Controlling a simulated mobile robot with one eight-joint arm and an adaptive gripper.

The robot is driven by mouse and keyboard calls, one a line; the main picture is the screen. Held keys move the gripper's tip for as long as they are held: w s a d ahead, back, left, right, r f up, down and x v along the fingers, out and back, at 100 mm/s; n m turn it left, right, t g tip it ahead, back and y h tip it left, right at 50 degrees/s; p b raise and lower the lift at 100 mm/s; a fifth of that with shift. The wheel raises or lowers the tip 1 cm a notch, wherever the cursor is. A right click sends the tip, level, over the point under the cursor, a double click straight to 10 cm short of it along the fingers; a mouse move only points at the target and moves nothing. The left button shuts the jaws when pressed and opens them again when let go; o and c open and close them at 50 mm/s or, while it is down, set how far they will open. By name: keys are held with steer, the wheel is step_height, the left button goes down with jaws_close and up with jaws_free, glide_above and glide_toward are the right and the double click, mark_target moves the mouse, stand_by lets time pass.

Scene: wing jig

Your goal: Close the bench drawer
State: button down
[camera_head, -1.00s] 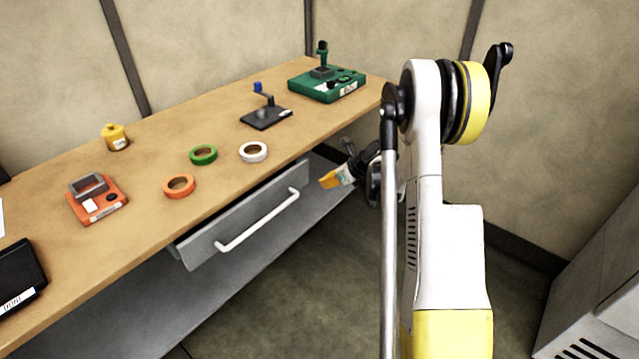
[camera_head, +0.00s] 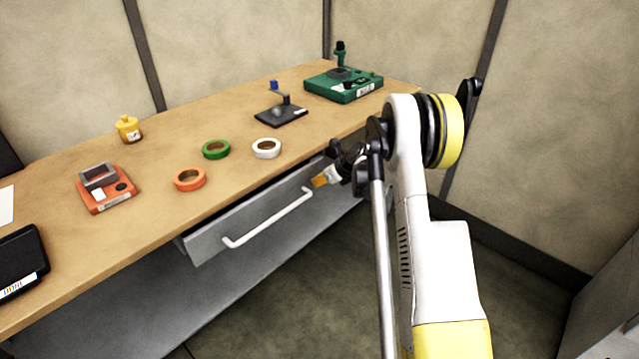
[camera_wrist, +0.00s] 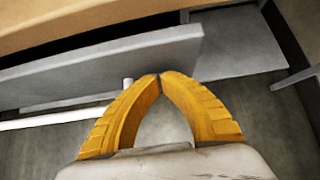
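The bench drawer (camera_head: 222,236) is grey with a white bar handle (camera_head: 268,220). It stands pulled out a little beneath the wooden bench top. My gripper (camera_head: 318,182) is close to the right end of the drawer front, by the handle's right end. In the wrist view, the yellow fingertips of my gripper (camera_wrist: 160,76) meet and hold nothing. The drawer front (camera_wrist: 100,62) lies just beyond the fingertips there, and the handle (camera_wrist: 60,117) runs off to the left. I cannot tell whether the fingers touch the drawer.
The bench top (camera_head: 215,185) bears an orange device (camera_head: 107,192), several tape rolls including a green one (camera_head: 216,149), a yellow bottle (camera_head: 128,130), a black stand (camera_head: 281,112) and a green device (camera_head: 343,86). The floor (camera_head: 300,290) before the drawer is clear.

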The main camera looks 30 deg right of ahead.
steer(key=w, duration=0.1)
steer(key=w+a, duration=0.1)
steer(key=w, duration=0.3)
steer(key=shift+w+a, duration=0.15)
steer(key=shift+a, duration=0.25)
